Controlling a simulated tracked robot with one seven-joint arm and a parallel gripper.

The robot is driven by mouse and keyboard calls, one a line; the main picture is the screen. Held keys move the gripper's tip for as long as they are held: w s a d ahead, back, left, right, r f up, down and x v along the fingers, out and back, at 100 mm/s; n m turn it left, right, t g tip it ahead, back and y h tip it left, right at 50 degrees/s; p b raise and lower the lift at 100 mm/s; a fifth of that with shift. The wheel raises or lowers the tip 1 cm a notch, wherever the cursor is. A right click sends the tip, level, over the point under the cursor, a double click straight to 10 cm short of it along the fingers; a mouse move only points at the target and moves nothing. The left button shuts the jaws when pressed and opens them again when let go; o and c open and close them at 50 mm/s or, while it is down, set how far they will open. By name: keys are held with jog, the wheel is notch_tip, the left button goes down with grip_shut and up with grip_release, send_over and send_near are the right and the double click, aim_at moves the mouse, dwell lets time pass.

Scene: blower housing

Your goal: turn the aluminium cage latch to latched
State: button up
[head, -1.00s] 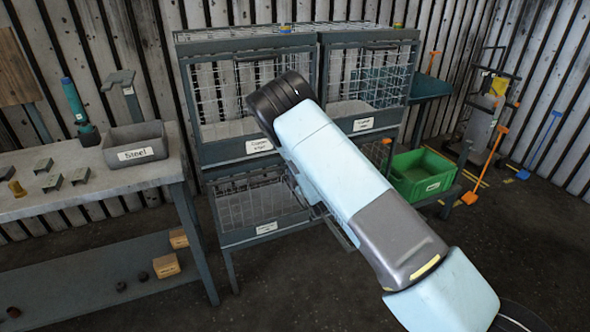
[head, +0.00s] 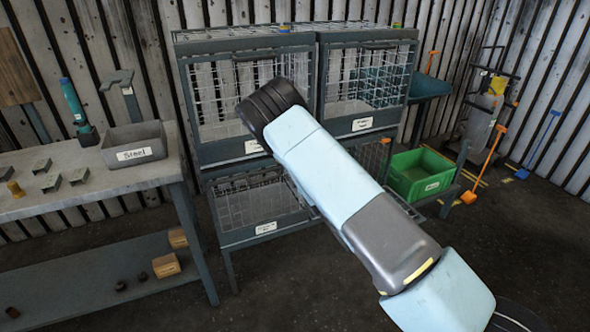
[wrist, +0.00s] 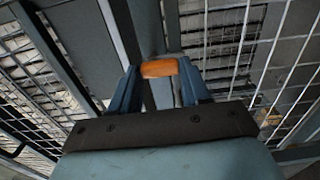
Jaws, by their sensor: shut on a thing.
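In the wrist view my gripper (wrist: 159,74) has its two blue fingers shut on an orange latch handle (wrist: 160,67), which lies crosswise between the fingertips. The handle is in front of a grey cage post with wire mesh on both sides. In the head view my arm hides the gripper and the latch. The wire cages stand in a two-by-two block: upper left (head: 222,152), upper right (head: 366,126), lower left (head: 226,238), lower right partly behind my arm. Their labels are too small to read surely, so I cannot tell the aluminium cage by label.
A workbench (head: 100,188) with a grey "Steel" bin (head: 134,146) and small metal parts stands at the left. A green crate (head: 420,172) is right of the cages. Orange and blue long-handled tools stand at the far right. The dark floor in front is clear.

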jog(key=o, duration=0.7)
jog(key=shift+s+a+f, duration=0.1)
jog(key=shift+s+f, duration=0.1)
jog(key=shift+f, duration=0.1)
jog(key=o, duration=0.4)
jog(key=shift+w+r, duration=0.1)
jog(key=shift+r, duration=0.05)
jog(key=shift+c, duration=0.2)
jog(key=v, duration=1.3)
jog(key=shift+s+d, duration=0.25)
jog(key=shift+s, duration=0.05)
